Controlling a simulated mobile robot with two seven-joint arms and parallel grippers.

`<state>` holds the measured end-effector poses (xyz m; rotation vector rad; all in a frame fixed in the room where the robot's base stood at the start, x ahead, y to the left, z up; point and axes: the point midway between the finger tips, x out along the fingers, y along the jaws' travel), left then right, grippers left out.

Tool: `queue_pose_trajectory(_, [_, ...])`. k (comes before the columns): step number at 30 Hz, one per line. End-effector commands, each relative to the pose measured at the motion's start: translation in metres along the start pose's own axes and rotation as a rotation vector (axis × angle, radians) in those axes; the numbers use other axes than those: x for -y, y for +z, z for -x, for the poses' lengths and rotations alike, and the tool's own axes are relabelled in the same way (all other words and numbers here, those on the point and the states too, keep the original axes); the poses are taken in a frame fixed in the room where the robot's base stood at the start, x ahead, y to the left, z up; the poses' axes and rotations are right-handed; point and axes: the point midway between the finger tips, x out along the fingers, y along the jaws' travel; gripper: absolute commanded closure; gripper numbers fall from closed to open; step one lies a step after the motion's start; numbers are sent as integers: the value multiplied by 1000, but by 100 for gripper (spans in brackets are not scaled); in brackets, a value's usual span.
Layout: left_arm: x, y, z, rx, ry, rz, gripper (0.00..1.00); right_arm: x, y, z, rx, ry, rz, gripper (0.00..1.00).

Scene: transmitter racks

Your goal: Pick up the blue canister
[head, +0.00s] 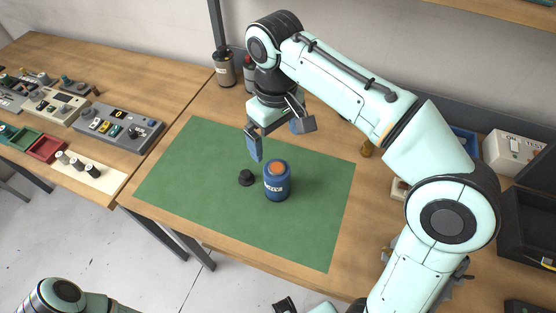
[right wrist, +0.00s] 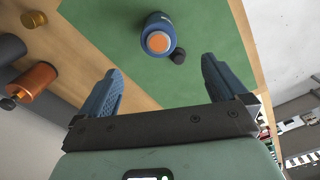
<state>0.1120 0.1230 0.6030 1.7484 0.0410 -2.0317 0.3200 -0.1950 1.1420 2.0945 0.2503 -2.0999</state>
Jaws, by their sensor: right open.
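The blue canister (head: 277,188) stands upright on the green mat (head: 200,180), with an orange top and a pale label on its side. In the right wrist view the canister (right wrist: 153,22) is seen from above, beyond the fingertips and between their lines. A small black cap (head: 246,178) lies on the mat beside it; it also shows in the right wrist view (right wrist: 177,57). My right gripper (head: 279,140) is open and empty, above and behind the canister, not touching it. The right wrist view shows its two blue fingers (right wrist: 162,68) spread apart. My left gripper is not clearly visible.
Control boxes (head: 118,129) and a red tray (head: 46,148) are on the left table. A black bin (head: 530,220) is at right. The mat's left part is clear.

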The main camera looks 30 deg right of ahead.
Motion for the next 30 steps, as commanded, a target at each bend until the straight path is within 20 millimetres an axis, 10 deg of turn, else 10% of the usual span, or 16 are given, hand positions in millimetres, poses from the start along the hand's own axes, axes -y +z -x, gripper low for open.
queue_pose_trajectory(30, [15, 8, -33, 16, -6, 6, 43, -3, -1, -130, 2, 0, 0, 1])
